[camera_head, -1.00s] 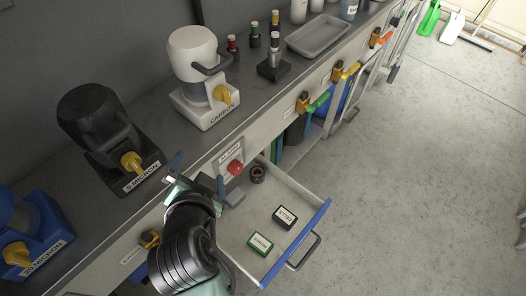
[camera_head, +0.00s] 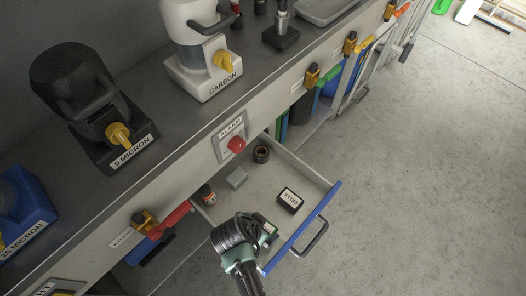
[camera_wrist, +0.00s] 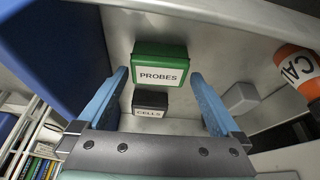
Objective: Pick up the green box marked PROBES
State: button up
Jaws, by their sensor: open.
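The green box marked PROBES (camera_wrist: 160,62) lies in the open drawer (camera_head: 318,232). In the wrist view its label faces me and it shows between and just beyond my fingertips. My gripper (camera_wrist: 158,82) is open, with one blue finger on each side of the box; I cannot tell whether they touch it. In the head view my wrist hides most of the green box (camera_head: 269,229), and my fingertips are hidden too. The black box marked CELLS (camera_head: 290,200) lies apart from it in the drawer and shows below it in the wrist view (camera_wrist: 150,103).
The drawer also holds a grey block (camera_head: 237,178), an orange-and-white bottle (camera_head: 208,195) and a dark ring (camera_head: 261,154). The drawer's blue front (camera_head: 301,229) has a handle. A red alarm button (camera_head: 236,145) sits above the drawer.

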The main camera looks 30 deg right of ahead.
jog(key=shift+x, duration=1.15)
jog(key=c, duration=1.1)
